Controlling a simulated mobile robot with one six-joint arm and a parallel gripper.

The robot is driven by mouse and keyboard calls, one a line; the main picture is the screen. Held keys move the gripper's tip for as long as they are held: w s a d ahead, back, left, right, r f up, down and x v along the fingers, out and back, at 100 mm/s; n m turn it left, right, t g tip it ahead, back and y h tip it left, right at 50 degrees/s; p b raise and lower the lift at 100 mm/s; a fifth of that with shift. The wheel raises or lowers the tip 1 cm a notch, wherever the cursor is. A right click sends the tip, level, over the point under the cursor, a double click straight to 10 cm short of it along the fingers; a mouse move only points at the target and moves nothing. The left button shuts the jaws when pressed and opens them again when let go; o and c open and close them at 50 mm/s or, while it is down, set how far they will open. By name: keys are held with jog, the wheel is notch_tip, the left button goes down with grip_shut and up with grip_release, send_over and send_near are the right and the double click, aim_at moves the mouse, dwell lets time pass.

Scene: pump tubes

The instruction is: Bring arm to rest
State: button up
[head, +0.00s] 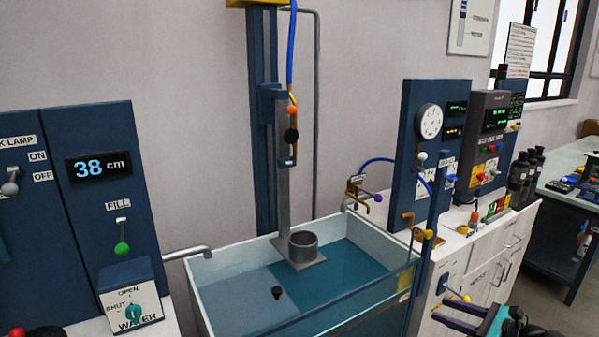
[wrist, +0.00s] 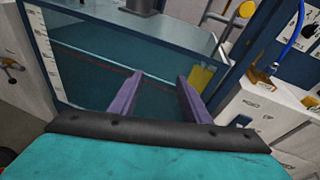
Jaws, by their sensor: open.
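My gripper (head: 440,304) is at the lower right of the head view, in front of the white cabinet by the water tank's right end. Its two purple fingers are apart with nothing between them. In the wrist view the open fingers (wrist: 160,78) point toward the tank's clear side wall (wrist: 75,85), with water behind it. My teal wrist body fills the bottom of that view. Part of my arm is cut off at the head view's lower right edge.
The water tank (head: 222,263) holds a grey cup on a plate (head: 303,246). A blue post with a yellow fitting (head: 424,235) stands at its right corner, close above my gripper. White cabinets (head: 500,255) and a bench (head: 570,172) lie to the right. A control panel (head: 85,200) stands left.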

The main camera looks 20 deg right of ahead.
jog(key=w+a+f+n+g+y, duration=0.2)
jog(key=a+f+n+g, duration=0.9)
jog(key=a+f, duration=1.65)
jog(key=s+a+f+n+g+h, duration=0.4)
jog(key=s+a+f+n, duration=0.3)
jog(key=s+f+n, duration=0.1)
jog(key=s+a+f+n+g+h, duration=0.4)
jog(key=s+a+f+n, duration=0.3)
jog(key=s, duration=0.6)
notch_tip(320, 180, down, 2)
jog(key=n, duration=0.3)
jog(key=shift+a+f+n, duration=0.2)
jog(key=shift+a+n, duration=0.1)
jog(key=shift+c, duration=0.4)
jog(key=shift+c, duration=1.1)
